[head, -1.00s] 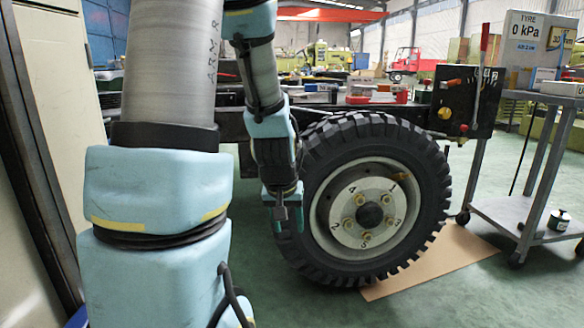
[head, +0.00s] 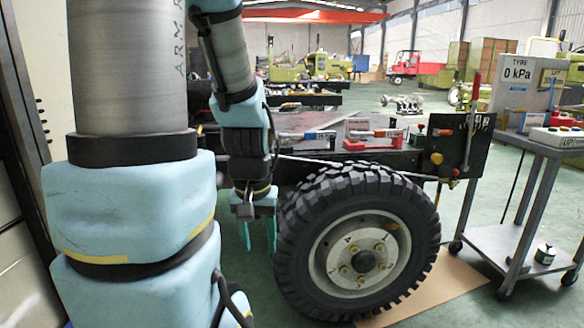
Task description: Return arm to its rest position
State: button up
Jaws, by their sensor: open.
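My arm, grey with light blue covers, fills the left of the head view. My gripper (head: 257,240) hangs pointing down at the end of it, just left of the large black tyre (head: 310,225). Its two teal fingers are apart with nothing between them. The gripper appears close to the tyre's left edge; whether it touches cannot be told. The wheel's pale hub (head: 362,262) carries several bolts and painted numbers.
A chassis deck (head: 310,135) with tools on it lies behind the wheel. A black panel (head: 460,145) with a lever stands at its right end. A grey trolley (head: 515,235) with a "TYRE 0 kPa" display (head: 516,73) stands right. Brown board (head: 440,290) lies under the wheel. Green floor is open between.

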notch_tip(320, 180, up, 19)
jog(key=p, duration=1.6)
